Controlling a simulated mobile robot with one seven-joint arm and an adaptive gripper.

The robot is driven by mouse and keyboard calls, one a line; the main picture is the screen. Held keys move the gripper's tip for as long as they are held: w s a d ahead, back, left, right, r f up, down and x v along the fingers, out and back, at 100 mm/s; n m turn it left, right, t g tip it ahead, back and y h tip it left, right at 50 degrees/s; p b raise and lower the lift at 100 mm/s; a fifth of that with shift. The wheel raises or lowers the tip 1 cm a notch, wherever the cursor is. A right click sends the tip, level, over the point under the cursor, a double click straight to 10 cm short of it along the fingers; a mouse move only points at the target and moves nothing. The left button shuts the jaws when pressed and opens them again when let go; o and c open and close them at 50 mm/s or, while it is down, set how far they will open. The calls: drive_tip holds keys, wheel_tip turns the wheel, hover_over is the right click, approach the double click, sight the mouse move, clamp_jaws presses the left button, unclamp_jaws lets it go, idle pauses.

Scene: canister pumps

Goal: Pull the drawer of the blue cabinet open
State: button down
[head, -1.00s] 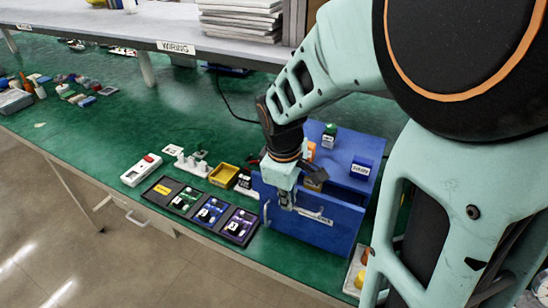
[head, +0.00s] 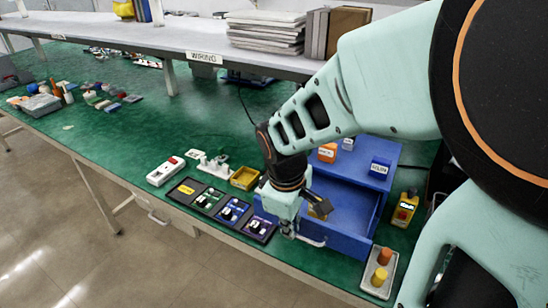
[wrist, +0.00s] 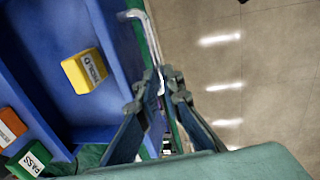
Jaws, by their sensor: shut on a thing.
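The blue cabinet (head: 385,152) stands on the green bench with its drawer (head: 352,243) pulled well out toward the bench's front edge. The drawer's inside shows, with a yellow labelled block (wrist: 86,71) lying in it in the wrist view. My gripper (head: 288,232) is at the drawer front, pointing down. It is shut on the silver bar handle (head: 313,241), near the handle's left end. In the wrist view the two fingertips (wrist: 157,92) close around the handle (wrist: 138,20). The arm hides part of the cabinet and drawer.
Labelled blocks, one orange (head: 327,153) and one blue (head: 380,168), are on the cabinet top. Dark trays (head: 231,210) with small parts lie left of the drawer.

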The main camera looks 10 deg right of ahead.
drive_tip(key=shift+s+a, duration=0.1)
drive_tip(key=c, duration=2.3)
unclamp_jaws()
drive_tip(key=r, duration=0.5)
drive_tip(key=s+a+r, duration=0.1)
drive_tip(key=r, duration=0.2)
